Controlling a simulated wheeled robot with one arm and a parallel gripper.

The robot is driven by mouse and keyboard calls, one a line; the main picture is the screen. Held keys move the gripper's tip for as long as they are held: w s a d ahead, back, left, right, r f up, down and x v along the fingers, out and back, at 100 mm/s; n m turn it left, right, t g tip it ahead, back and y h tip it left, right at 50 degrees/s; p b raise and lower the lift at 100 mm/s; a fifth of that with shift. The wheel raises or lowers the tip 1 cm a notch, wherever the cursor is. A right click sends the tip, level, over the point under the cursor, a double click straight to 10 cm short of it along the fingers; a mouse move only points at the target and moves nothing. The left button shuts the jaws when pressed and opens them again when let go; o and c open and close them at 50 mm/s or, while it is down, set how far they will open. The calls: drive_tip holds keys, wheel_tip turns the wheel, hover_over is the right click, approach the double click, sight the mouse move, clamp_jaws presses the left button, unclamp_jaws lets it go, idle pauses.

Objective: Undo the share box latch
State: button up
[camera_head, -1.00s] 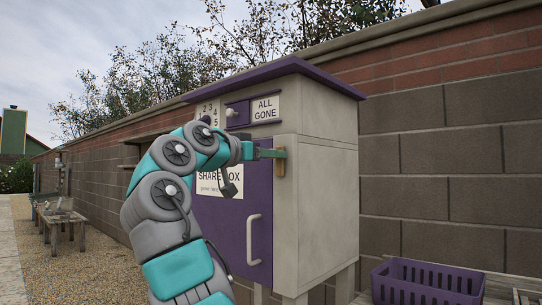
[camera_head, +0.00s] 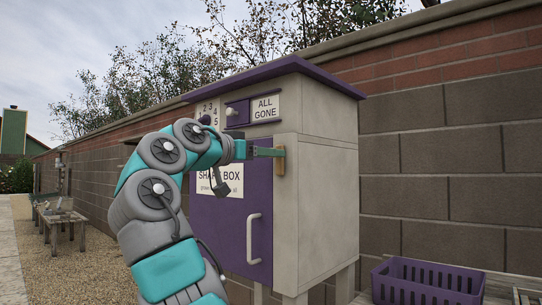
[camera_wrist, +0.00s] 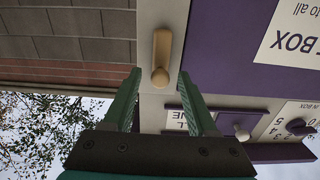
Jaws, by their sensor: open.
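The share box (camera_head: 325,200) is a pale cabinet with a purple door (camera_head: 259,205) and a white handle (camera_head: 253,239). The latch (camera_head: 280,166) is a small wooden bar on the pale frame right of the door. It stands upright, parallel to the door edge and not across it. In the wrist view the latch (camera_wrist: 161,55) shows upside down, with a rounded knob at its near end. My gripper (camera_head: 271,152) is open at the latch's upper part. In the wrist view its fingers (camera_wrist: 160,80) lie either side of that end, with gaps visible.
Above the door are a white knob (camera_head: 231,112) on a purple slide and an "ALL GONE" sign (camera_head: 265,108). A purple crate (camera_head: 428,280) stands at lower right. A block wall (camera_head: 450,160) runs behind the box. Gravel (camera_head: 95,270) lies open at left.

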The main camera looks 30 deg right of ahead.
drive_tip(key=v, duration=0.6)
idle(0.3)
drive_tip(key=s+d+f+n+g+y, duration=0.2)
drive_tip(key=d+f+n+y, duration=0.3)
drive_tip(key=f, duration=0.8)
drive_tip(key=s+f+n+g+y, duration=0.15)
drive_tip(key=s+f, duration=0.25)
drive_tip(key=f, duration=0.5)
drive_tip(key=s+f+n+g+y, duration=0.1)
drive_tip(key=s+f+n+y, duration=0.2)
drive_tip(key=f, duration=0.6)
drive_tip(key=s+a+f+n+g+y, duration=0.1)
drive_tip(key=s+a+f+y, duration=0.1)
drive_tip(key=s+a+f, duration=0.3)
drive_tip(key=s+a+f+n+g+y, duration=0.1)
drive_tip(key=s+a+f, duration=0.5)
drive_tip(key=s+f, duration=0.7)
drive_tip(key=s+a+f+n+g+y, duration=0.1)
drive_tip(key=s+a+f+y, duration=0.3)
drive_tip(key=s+f, duration=0.5)
drive_tip(key=shift+s+a+n, duration=0.2)
drive_tip(key=shift+a+n, duration=0.65)
drive_tip(key=shift+a, duration=0.15)
